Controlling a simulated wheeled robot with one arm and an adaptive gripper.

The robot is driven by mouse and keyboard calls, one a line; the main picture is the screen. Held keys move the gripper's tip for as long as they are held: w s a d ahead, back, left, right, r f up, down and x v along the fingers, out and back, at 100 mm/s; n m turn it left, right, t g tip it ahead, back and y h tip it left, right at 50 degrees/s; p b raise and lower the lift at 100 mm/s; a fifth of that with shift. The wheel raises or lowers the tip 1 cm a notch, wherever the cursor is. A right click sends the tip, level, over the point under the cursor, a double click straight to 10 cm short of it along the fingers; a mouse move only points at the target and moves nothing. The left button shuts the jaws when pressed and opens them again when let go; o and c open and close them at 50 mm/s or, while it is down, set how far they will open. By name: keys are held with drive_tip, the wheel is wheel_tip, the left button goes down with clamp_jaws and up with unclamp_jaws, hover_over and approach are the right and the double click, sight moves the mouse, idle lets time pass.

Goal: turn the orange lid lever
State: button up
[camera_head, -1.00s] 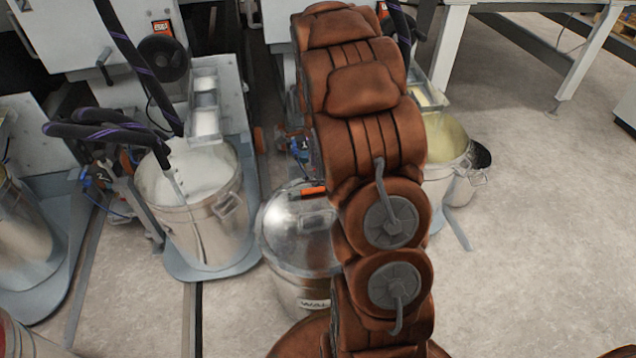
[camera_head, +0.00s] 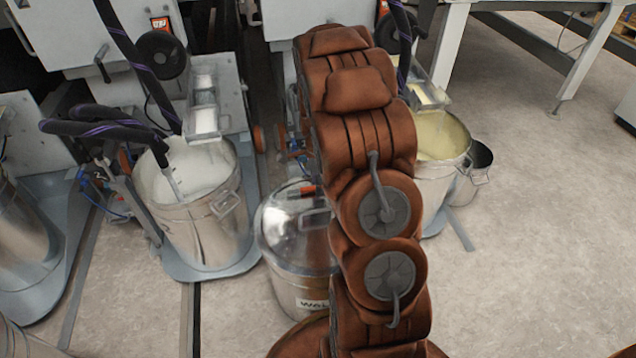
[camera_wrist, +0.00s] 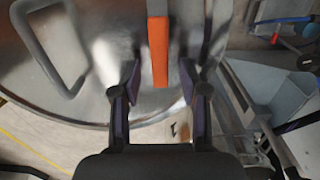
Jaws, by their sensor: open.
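The orange lid lever (camera_wrist: 158,52) runs upright in the wrist view, on the shiny metal lid (camera_wrist: 95,85) of a drum. My gripper (camera_wrist: 159,72) is open, with one dark finger on each side of the lever's lower end. Gaps show on both sides, and I cannot tell how far the fingertips are above the lid. In the head view the closed drum (camera_head: 290,235) stands at the centre, partly behind my brown arm. Only a small orange bit of the lever (camera_head: 307,190) shows there, and my gripper is hidden behind the arm.
A grey loop handle (camera_wrist: 50,50) is on the lid, left of the lever. An open drum of white liquid (camera_head: 200,215) stands left of the closed drum, and one of yellow liquid (camera_head: 440,165) stands right. Machines stand behind. The floor (camera_head: 540,220) at right is clear.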

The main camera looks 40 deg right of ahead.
clamp_jaws()
